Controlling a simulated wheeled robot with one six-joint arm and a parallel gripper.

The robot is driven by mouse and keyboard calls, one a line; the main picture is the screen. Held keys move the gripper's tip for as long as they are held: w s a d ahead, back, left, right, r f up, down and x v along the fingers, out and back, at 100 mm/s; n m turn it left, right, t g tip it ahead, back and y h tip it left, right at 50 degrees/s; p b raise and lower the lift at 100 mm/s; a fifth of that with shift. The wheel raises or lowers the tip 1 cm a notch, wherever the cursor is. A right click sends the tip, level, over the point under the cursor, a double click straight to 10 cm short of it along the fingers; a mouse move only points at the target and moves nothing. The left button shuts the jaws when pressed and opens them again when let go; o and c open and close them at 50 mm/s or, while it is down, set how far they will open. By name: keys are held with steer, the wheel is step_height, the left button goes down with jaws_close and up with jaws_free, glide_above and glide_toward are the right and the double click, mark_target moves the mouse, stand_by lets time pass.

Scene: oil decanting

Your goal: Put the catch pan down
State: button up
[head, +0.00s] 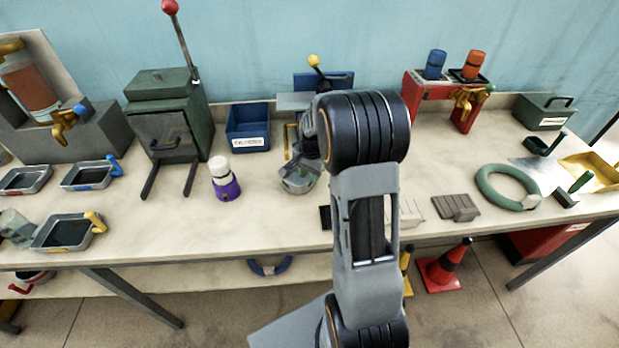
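My gripper (308,142) is beyond the bulky elbow of my arm, over the middle of the bench. Its fingers are mostly hidden, so whether it is open or shut does not show. Shallow grey pans with dark insides stand at the left: one with a blue handle (88,176), one with a yellow handle (66,233), and one at the far left (25,180). Which is the catch pan is not clear.
A purple bottle with a white cap (225,180), a blue bin (248,128) and a green press with a red-knobbed lever (170,115) stand left of my gripper. A green ring (508,187) and a red stand (412,90) are right. The bench front between yellow-handled pan and arm is clear.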

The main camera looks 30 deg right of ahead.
steer(key=shift+f, duration=1)
jaws_close()
